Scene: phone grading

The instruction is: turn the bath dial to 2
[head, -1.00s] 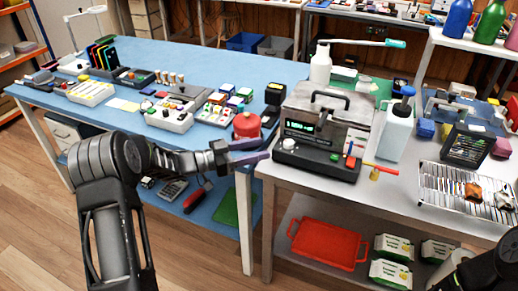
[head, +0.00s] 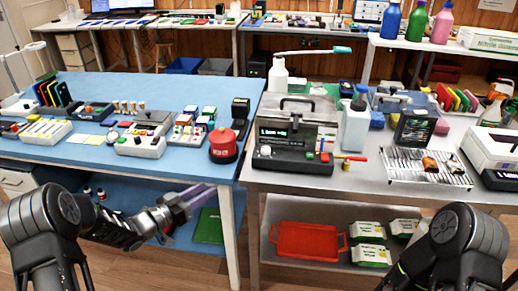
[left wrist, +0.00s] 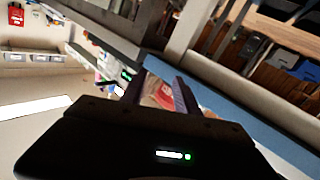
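The bath (head: 298,112) is a grey box with a black handle on its lid and a dark front panel with a lit green display. It stands at the left end of the metal table. My left gripper (head: 208,192) is low in front of the blue table, below and left of the dial, touching nothing. In the left wrist view its two fingers (left wrist: 158,92) are apart and empty. My right arm shows at lower right, its gripper out of view.
A red pot (head: 223,146) stands at the blue table's right edge, left of the bath. A red tray (head: 308,241) lies on the shelf below.

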